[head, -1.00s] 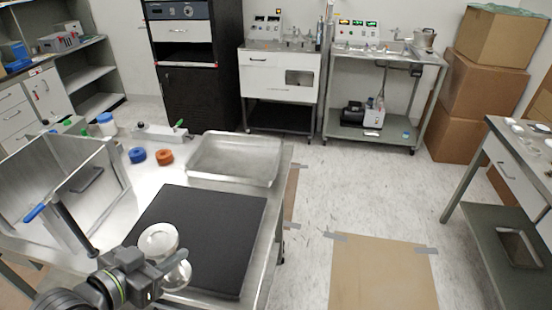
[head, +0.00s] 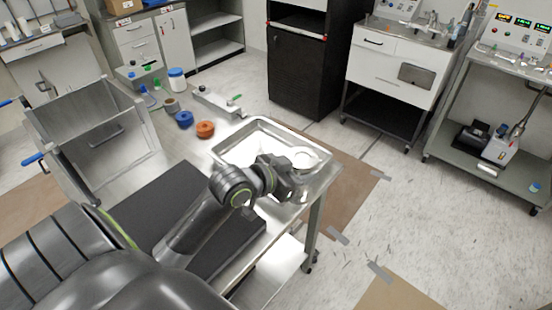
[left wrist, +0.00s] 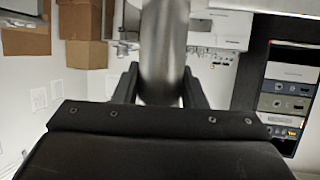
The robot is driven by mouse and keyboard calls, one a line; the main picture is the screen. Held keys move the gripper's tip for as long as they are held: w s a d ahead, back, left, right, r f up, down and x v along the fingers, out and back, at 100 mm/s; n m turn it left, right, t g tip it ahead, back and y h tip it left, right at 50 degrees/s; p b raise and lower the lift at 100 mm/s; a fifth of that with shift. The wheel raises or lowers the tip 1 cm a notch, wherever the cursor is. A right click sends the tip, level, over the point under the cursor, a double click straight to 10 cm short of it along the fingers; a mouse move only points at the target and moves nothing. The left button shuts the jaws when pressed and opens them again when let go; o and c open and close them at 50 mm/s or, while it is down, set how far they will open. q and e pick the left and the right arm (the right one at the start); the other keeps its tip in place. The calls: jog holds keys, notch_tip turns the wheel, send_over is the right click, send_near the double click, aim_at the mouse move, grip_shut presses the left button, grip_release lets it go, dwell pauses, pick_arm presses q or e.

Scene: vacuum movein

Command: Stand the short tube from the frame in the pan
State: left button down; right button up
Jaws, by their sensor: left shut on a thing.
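The short tube (head: 306,156) is a silvery piece with a pale round flange end facing up in the head view. My left gripper (head: 288,176) is shut on it, at the right part of the pan. In the left wrist view the shiny tube (left wrist: 165,50) stands between the two dark fingers (left wrist: 160,92). The pan (head: 262,127) is a shallow metal tray at the table's far right corner. The tube's lower end is hidden by my gripper and wrist, so I cannot tell whether it touches the pan floor. My right gripper is not in view.
A black mat (head: 165,200) covers the table's middle, under my left arm. An open metal box (head: 95,125) with blue handles stands at left.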

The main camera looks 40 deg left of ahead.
pick_arm(q)
jog(key=w+a+n+y, duration=0.4)
jog(key=w+a+y, duration=0.1)
jog(key=w+a, duration=0.75)
jog(key=shift+t, duration=0.4)
jog(key=f, duration=0.3)
jog(key=f+p, duration=0.1)
jog(key=f, duration=0.5)
jog(key=shift+w+a+f, duration=0.25)
jog(key=shift+f, duration=0.3)
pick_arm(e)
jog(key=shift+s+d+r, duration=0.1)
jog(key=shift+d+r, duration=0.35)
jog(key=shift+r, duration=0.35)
